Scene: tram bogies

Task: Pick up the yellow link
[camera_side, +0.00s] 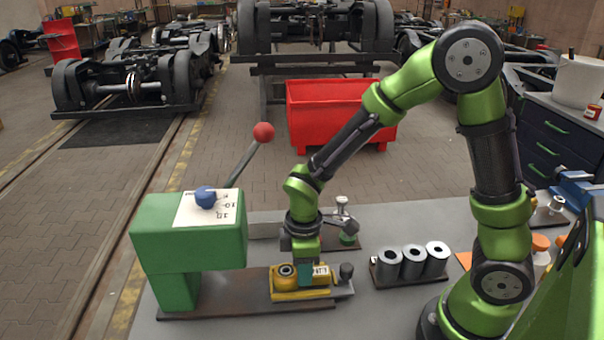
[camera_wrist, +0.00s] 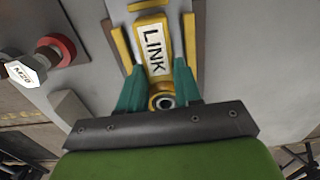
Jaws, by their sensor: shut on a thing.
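The yellow link (camera_side: 318,271) sits low in a yellow holder (camera_side: 296,294) on the dark base plate in front of the green press. In the wrist view the link (camera_wrist: 154,48) carries a white label reading LINK and has a round eye at its near end. Yellow strips lie along both its sides. My gripper (camera_side: 306,274) points down over the link. In the wrist view the teal fingers of my gripper (camera_wrist: 158,88) stand on both sides of the link near its eye, shut on it. The fingers hide part of the link in the side view.
The green press (camera_side: 190,240) stands left of my gripper, with a blue knob (camera_side: 206,197) and a red-ball lever (camera_side: 263,132). Several grey cylinders (camera_side: 413,262) stand further right. The front right tabletop is partly clear.

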